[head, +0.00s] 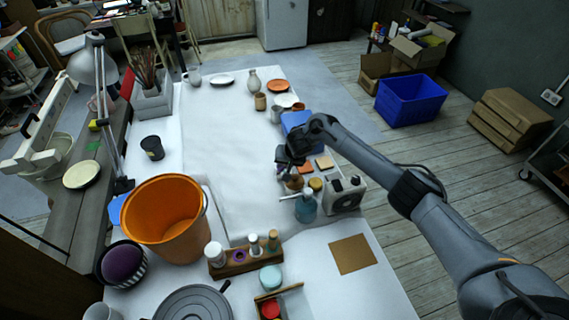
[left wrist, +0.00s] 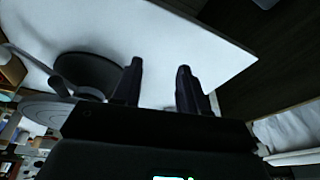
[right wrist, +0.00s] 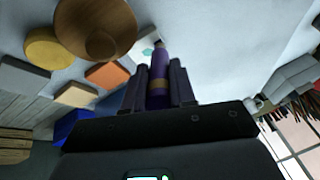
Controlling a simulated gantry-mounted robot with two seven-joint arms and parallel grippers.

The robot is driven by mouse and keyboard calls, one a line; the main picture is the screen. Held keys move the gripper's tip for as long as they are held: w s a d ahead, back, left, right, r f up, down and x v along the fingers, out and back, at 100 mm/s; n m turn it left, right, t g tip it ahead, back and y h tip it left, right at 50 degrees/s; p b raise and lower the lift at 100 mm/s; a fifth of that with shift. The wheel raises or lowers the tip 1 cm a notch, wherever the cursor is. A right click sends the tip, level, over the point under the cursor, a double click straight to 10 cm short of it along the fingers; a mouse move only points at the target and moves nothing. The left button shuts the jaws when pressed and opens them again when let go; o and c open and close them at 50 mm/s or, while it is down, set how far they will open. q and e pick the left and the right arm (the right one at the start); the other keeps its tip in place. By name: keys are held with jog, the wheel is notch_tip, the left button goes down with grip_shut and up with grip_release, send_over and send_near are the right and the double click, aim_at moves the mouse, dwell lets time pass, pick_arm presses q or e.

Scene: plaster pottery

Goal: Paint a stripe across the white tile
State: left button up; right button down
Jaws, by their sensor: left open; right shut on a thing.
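My right gripper (head: 291,163) is over the tiles on the right side of the white table (head: 235,150). Beyond the tool are an orange tile (right wrist: 111,77), a tan tile (right wrist: 77,94) and a pale grey tile (right wrist: 25,76). I cannot single out the white tile surely; a pale patch with a teal spot (right wrist: 147,51) is partly hidden behind the tool. My left gripper (left wrist: 158,85) is open and empty, seen only in its wrist view.
An orange bucket (head: 168,222), a wooden bottle rack (head: 240,261) and a brown square (head: 352,254) are nearer. The table's middle is clear.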

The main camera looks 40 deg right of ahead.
jog(key=shift+s+d, duration=0.15)
jog(key=shift+d, duration=0.1)
jog(key=shift+s+d+p, duration=0.3)
jog(key=shift+d+p, duration=0.2)
jog(key=shift+d, duration=0.1)
jog(key=shift+s+d+p, duration=0.35)
jog(key=shift+d+p, duration=0.1)
jog(key=shift+d, duration=0.2)
jog(key=shift+s+d+p, duration=0.3)
jog(key=shift+d+p, duration=0.2)
jog(key=shift+d, duration=0.1)
notch_tip(320, 180, up, 4)
jog(key=p, duration=0.6)
jog(key=shift+r, duration=0.25)
